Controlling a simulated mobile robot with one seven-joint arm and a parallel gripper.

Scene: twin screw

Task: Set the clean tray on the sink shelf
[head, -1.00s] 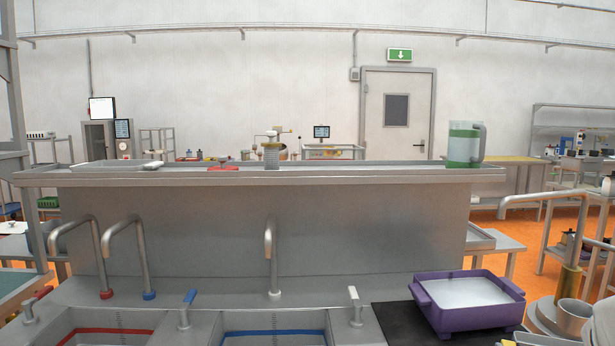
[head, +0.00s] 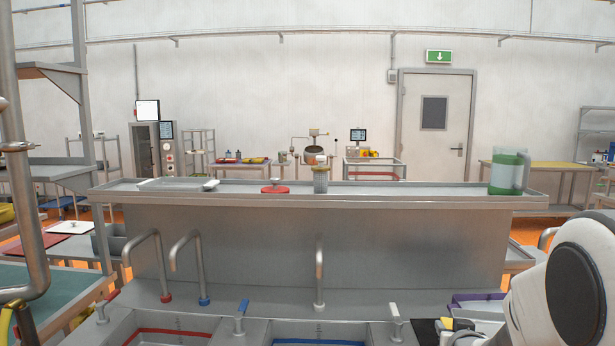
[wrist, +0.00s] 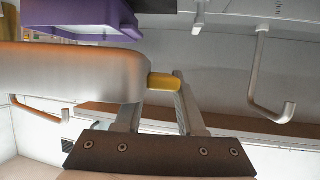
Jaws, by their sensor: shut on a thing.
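The steel sink shelf (head: 400,190) runs across the head view above the sink's back wall. A shallow pale tray (head: 176,184) lies on its left part. My gripper (wrist: 160,88) is shut on a yellow piece (wrist: 165,82) that joins a large, smooth grey object (wrist: 80,72) in the wrist view. I cannot tell from this close view whether the grey object is the clean tray. In the head view my arm is at the lower right, and the gripper's hold is unclear there.
A red lid (head: 275,189), a ribbed jar (head: 320,180) and a green-and-clear jug (head: 508,172) stand on the shelf, with bare shelf between jar and jug. Taps (head: 319,275) rise below it. A purple tub (wrist: 80,18) is beside the grey object.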

